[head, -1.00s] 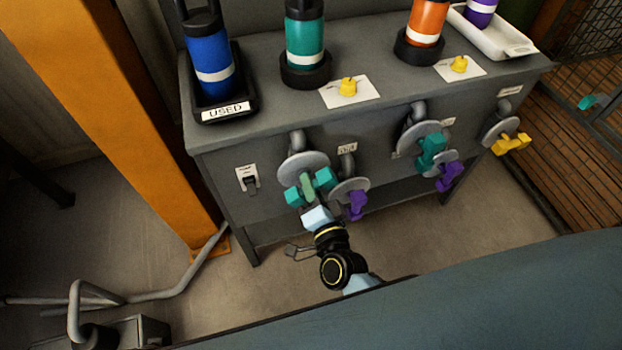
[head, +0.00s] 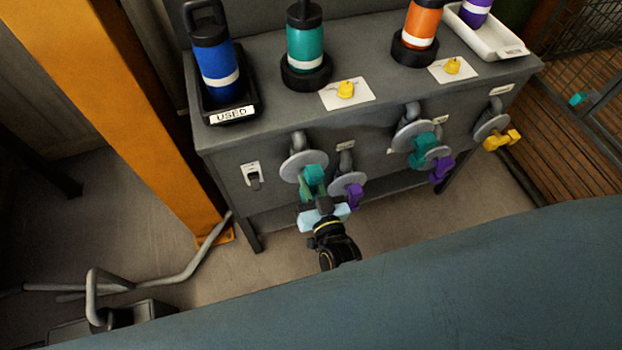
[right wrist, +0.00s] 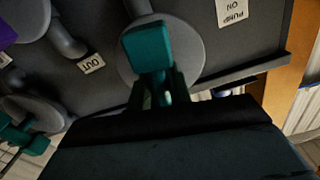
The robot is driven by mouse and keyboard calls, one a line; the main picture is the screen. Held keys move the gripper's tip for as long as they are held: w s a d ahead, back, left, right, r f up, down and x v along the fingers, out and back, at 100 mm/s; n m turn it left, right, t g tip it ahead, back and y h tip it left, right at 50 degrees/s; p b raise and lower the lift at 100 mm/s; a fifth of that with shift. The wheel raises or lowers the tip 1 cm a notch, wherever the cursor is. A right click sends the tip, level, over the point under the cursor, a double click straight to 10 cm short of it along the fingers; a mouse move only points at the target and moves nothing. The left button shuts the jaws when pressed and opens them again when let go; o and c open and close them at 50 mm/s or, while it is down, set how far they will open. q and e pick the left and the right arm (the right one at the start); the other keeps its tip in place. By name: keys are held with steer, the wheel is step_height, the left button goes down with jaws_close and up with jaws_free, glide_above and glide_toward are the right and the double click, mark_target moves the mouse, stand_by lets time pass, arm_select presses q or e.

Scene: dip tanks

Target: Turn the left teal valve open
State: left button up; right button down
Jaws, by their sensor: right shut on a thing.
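The left teal valve (head: 315,174) is on the front panel of the grey bench, in front of a round grey disc. My right gripper (head: 308,190) comes up from below and is shut on the teal handle, hiding its lower part. In the right wrist view, the valve's blocky teal end (right wrist: 147,45) stands out beyond the fingers (right wrist: 157,90), which close around the handle. The handle now lies roughly upright in the head view. My left gripper is not in view.
A purple valve (head: 354,194) sits close to the right of my gripper. Another teal valve (head: 422,150), a second purple valve (head: 441,170) and a yellow valve (head: 502,139) are further right. A switch (head: 253,176) is on the left. Bottles stand on the bench top (head: 270,112).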

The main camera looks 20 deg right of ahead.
steer(key=shift+n, duration=0.8)
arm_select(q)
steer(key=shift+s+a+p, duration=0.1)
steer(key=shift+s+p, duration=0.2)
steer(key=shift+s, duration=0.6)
arm_select(e)
steer(key=shift+n, duration=0.3)
steer(key=c, duration=1.3)
jaws_free()
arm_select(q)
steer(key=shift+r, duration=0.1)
arm_select(e)
steer(key=shift+s, duration=0.1)
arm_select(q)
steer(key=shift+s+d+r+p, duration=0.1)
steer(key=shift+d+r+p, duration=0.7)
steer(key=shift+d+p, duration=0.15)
arm_select(e)
steer(key=s, duration=1.3)
steer(key=shift+s+d, duration=0.15)
steer(key=shift+d, duration=0.05)
